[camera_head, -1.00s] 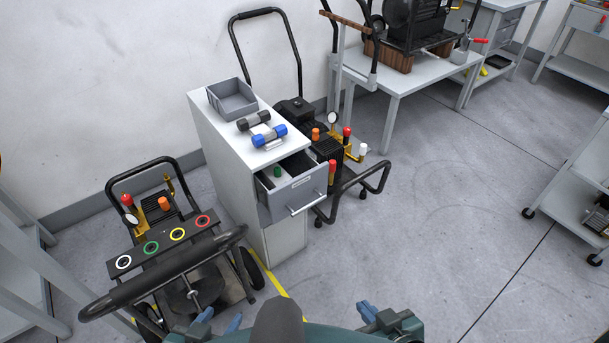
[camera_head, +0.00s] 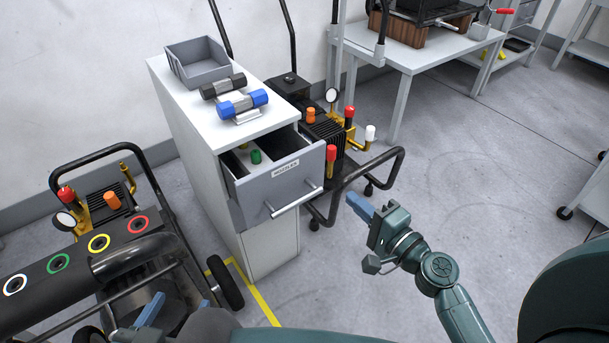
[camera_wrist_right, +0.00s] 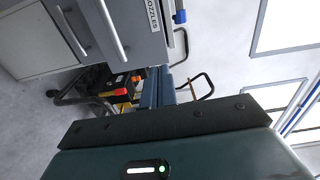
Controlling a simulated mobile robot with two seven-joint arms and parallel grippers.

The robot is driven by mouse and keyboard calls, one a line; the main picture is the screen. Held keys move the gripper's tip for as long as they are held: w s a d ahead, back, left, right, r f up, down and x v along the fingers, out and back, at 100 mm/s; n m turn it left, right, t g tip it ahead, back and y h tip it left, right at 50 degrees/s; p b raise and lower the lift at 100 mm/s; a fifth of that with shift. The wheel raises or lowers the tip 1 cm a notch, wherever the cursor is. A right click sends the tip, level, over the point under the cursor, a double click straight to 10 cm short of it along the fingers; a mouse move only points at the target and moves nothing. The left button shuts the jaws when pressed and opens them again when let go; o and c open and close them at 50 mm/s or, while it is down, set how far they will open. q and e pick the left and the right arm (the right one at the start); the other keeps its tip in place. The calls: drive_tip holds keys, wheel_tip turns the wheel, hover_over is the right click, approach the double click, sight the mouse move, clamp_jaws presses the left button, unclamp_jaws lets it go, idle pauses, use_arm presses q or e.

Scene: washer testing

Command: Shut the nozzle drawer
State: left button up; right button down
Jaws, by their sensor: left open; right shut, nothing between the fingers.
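The nozzle drawer (camera_head: 270,190) is pulled out of the top of a narrow white cabinet (camera_head: 190,135). Its grey front carries a "NOZZLES" label and a bar handle (camera_head: 296,202). A green-topped item (camera_head: 256,156) shows inside. In the right wrist view the labelled drawer front (camera_wrist_right: 140,22) is at the top, turned sideways. My right gripper (camera_head: 351,197) is shut and empty, in the air to the right of the drawer front and apart from it. Its fingers show in the wrist view (camera_wrist_right: 158,82). My left gripper (camera_head: 178,303) is open and low at the bottom edge, partly hidden.
A grey bin (camera_head: 197,65) and two cylinders, one black-ended and one blue-ended (camera_head: 243,104), lie on the cabinet top. A wheeled pressure washer (camera_head: 325,130) stands behind and right of the drawer; another (camera_head: 110,215) stands at left. The floor at right (camera_head: 480,190) is clear.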

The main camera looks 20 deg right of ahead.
drive_tip(key=p, duration=0.2)
approach(306, 157)
drive_tip(key=x, duration=0.5)
drive_tip(key=shift+w+a, duration=0.15)
drive_tip(key=shift+w, duration=0.1)
use_arm(q)
drive_tip(key=shift+a+r+n, duration=0.15)
drive_tip(key=shift+a+r, duration=0.05)
drive_tip(key=shift+r, duration=0.3)
drive_tip(key=shift+a+r+n, duration=0.15)
drive_tip(key=shift+a+r, duration=0.05)
drive_tip(key=shift+r, duration=0.25)
use_arm(e)
drive_tip(key=shift+w+a, duration=0.2)
drive_tip(key=shift+w, duration=0.4)
use_arm(q)
drive_tip(key=shift+f, duration=0.1)
use_arm(e)
drive_tip(key=shift+w, duration=0.1)
